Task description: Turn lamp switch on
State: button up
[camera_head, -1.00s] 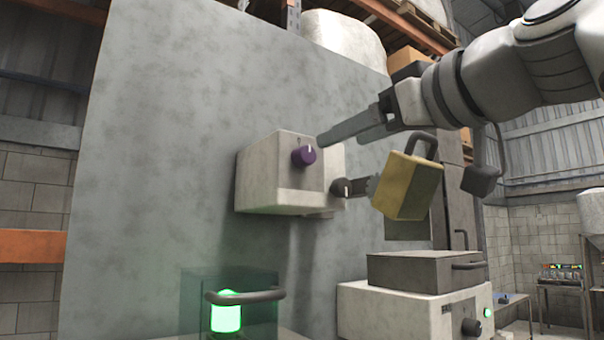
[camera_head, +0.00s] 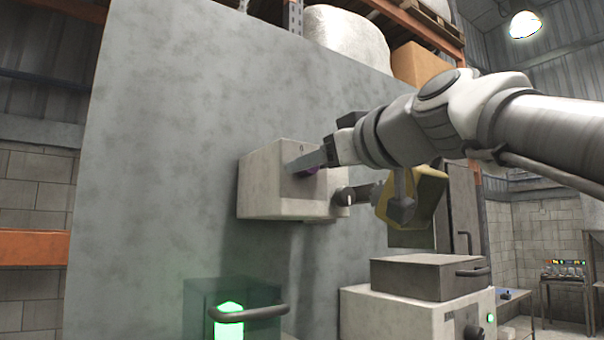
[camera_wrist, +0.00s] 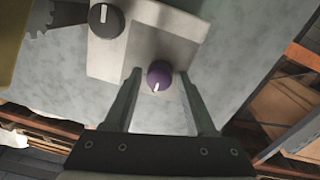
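A pale box (camera_head: 262,185) is fixed on the grey wall panel. A purple knob (camera_wrist: 160,76) with a white mark is on its face; in the head view the knob (camera_head: 308,171) is mostly hidden behind my gripper. A black knob (camera_wrist: 106,20) with a white mark is on another side of the box, and it also shows in the head view (camera_head: 347,199). My gripper (camera_wrist: 159,76) is open, with one finger on each side of the purple knob and a visible gap to each. The head view shows the fingers (camera_head: 305,164) at the box's front. No lamp is identified for certain.
A yellow block with a handle (camera_head: 412,205) and a toothed part are beside the black knob. A glowing green light (camera_head: 229,322) stands below, behind a dark handle (camera_head: 250,313). A pale machine (camera_head: 415,313) is at lower right.

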grip_shut()
jog(key=m+p, duration=0.1)
jog(key=m, duration=1)
jog(key=shift+r+m+g, duration=0.1)
jog(key=shift+m+g, duration=0.2)
dwell(0.7)
jog(key=shift+o, duration=1.6)
grip_release()
